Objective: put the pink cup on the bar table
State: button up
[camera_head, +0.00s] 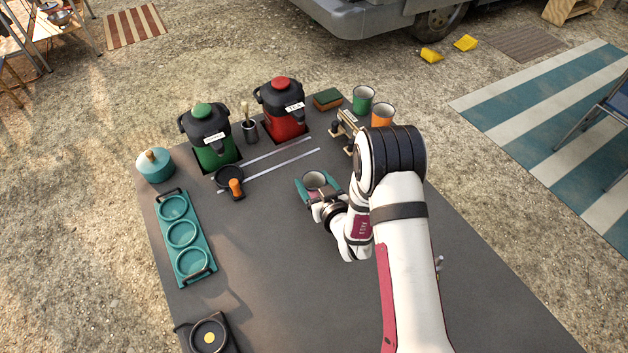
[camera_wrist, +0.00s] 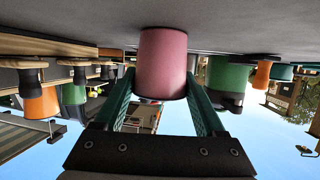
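The pink cup (camera_wrist: 163,62) is upright between the two teal fingers of my gripper (camera_head: 316,188). In the head view its open rim and dark inside (camera_head: 315,179) show from above. In the wrist view, which is upside down, a finger lies close against each side of the cup, and the gripper looks shut on it. The cup is over the middle of the grey table (camera_head: 270,270), the only table top in front of me. Its base is at or just above the surface; I cannot tell which.
Behind the cup stand a green dispenser (camera_head: 212,140), a red dispenser (camera_head: 283,110), a green cup (camera_head: 362,100) and an orange cup (camera_head: 382,115). A teal tray (camera_head: 205,262) and a teal pot (camera_head: 155,165) are at the left. The table's front middle is clear.

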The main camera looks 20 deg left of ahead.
jog(key=o, duration=0.4)
jog(key=shift+c, duration=0.2)
jog(key=shift+r, duration=0.2)
jog(key=v, duration=1.2)
